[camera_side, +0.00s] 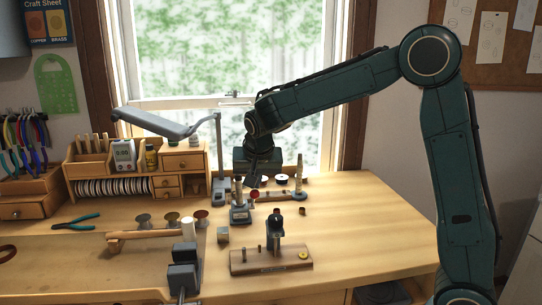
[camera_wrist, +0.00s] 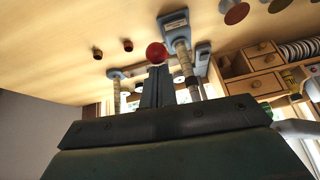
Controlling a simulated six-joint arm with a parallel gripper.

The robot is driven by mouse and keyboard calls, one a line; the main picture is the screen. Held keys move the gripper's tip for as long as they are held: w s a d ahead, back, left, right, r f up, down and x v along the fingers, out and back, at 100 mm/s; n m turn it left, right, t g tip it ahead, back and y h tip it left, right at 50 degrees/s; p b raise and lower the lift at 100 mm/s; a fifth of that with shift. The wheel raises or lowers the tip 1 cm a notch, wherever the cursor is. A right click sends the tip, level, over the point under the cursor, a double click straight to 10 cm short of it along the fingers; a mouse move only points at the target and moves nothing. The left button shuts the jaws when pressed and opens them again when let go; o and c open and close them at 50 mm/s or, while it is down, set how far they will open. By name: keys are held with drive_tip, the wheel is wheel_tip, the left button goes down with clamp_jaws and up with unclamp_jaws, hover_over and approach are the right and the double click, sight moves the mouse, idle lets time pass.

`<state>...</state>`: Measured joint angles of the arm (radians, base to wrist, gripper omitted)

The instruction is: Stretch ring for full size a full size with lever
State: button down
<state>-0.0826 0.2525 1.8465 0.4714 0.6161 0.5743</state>
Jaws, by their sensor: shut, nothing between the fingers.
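The ring stretcher stands on the bench in the side view, with a blue-grey base (camera_side: 240,214) and an upright stepped mandrel. Its lever ends in a red ball knob (camera_side: 254,194). In the wrist view the red knob (camera_wrist: 157,52) shows just beyond my fingertips, with the stretcher's mandrel (camera_wrist: 186,62) to its right. My gripper (camera_side: 254,184) points down just above the knob; its fingers (camera_wrist: 158,72) are shut and empty. I cannot tell whether they touch the knob. I cannot make out a ring on the mandrel.
A wooden board (camera_side: 240,267) with a dark upright tool and a yellow ring-like piece is in front. A graduated mandrel (camera_side: 299,178) stands behind right. The bench's right side is clear.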

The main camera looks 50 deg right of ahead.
drive_tip(key=shift+s+a+f, duration=0.6)
drive_tip(key=shift+f, duration=0.4)
drive_tip(key=shift+s+a+f, duration=0.6)
drive_tip(key=shift+s+f, duration=0.05)
drive_tip(key=shift+f, duration=0.3)
drive_tip(key=shift+s+a+f, duration=0.6)
drive_tip(key=shift+f, duration=0.4)
drive_tip(key=shift+r, duration=0.1)
drive_tip(key=s+a+f+v, duration=0.1)
drive_tip(key=v, duration=1)
drive_tip(key=shift+s+a, duration=0.2)
drive_tip(key=shift+s, duration=0.15)
